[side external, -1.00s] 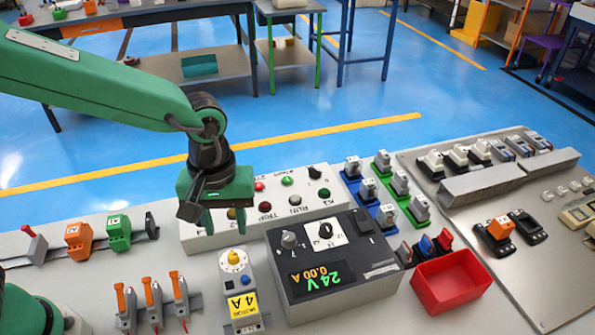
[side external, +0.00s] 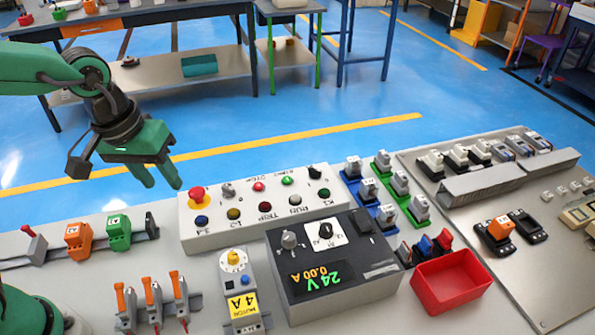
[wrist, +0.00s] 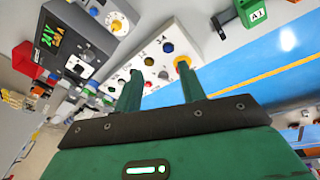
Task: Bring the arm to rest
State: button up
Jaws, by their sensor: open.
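My gripper (side external: 158,177) is green and hangs in the air above the back left of the bench, left of the white push-button box. Its two fingers point down and to the right, and they are apart with nothing between them. In the wrist view my gripper (wrist: 162,85) shows its two green fingers spread, with the push-button box (wrist: 185,45) beyond them. My gripper touches nothing on the bench.
The push-button box (side external: 262,210) has a red mushroom button (side external: 198,196). A dark power supply (side external: 330,268) reads 24 V. Orange (side external: 78,240) and green (side external: 118,232) terminal blocks sit on a rail. A red bin (side external: 452,281) stands at right. Blue floor lies behind.

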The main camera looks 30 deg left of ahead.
jog(key=s+a+r+m+t, duration=0.3)
jog(key=s+a, duration=0.4)
jog(key=a, duration=0.2)
jog(key=shift+a+y, duration=0.4)
dwell(0.6)
